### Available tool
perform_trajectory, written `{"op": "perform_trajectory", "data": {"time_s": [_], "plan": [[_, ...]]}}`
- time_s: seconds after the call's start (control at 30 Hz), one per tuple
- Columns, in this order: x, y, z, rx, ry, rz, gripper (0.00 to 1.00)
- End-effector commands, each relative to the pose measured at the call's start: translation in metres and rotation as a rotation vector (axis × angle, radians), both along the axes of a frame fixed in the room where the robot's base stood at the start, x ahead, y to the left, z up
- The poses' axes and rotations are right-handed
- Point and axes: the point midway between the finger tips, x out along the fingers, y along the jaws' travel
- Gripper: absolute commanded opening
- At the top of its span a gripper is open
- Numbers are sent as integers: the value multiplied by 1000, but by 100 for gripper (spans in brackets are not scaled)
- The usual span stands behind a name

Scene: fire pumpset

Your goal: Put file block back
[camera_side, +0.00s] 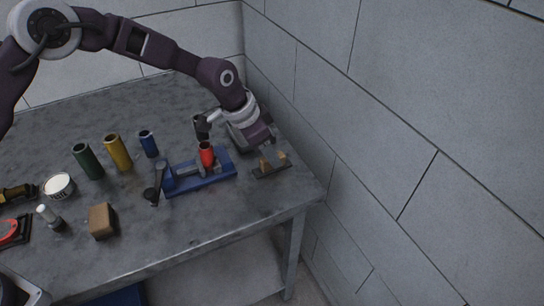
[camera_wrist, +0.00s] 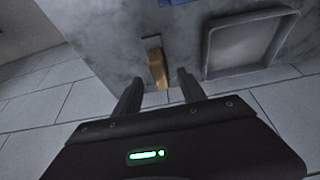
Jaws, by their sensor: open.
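My gripper (camera_side: 262,148) is low over the right end of the grey workbench, and its fingers are spread apart in the wrist view (camera_wrist: 156,88). A narrow tan piece with a greyish end (camera_wrist: 157,65) lies in line with the gap between the fingertips. The side view shows a small dark item with tan upright parts (camera_side: 271,169) just below the gripper; it may be the file block, but I cannot tell for sure. A brown block (camera_side: 102,221) rests near the bench's front edge. No contact between fingers and tan piece is clear.
A grey tray (camera_wrist: 248,44) is right of the tan piece. A blue vise (camera_side: 200,174) with a red cylinder (camera_side: 207,154) is left of my gripper. Green (camera_side: 88,161), yellow (camera_side: 118,152) and blue (camera_side: 148,144) cylinders stand farther left. A block wall (camera_side: 400,150) bounds the right.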

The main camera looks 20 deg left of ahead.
Motion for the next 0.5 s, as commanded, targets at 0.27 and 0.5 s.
{"op": "perform_trajectory", "data": {"time_s": [0.27,0.5], "plan": [[-18,19,66,-1,-3,1,49],[-24,24,82,0,0,0,49]]}}
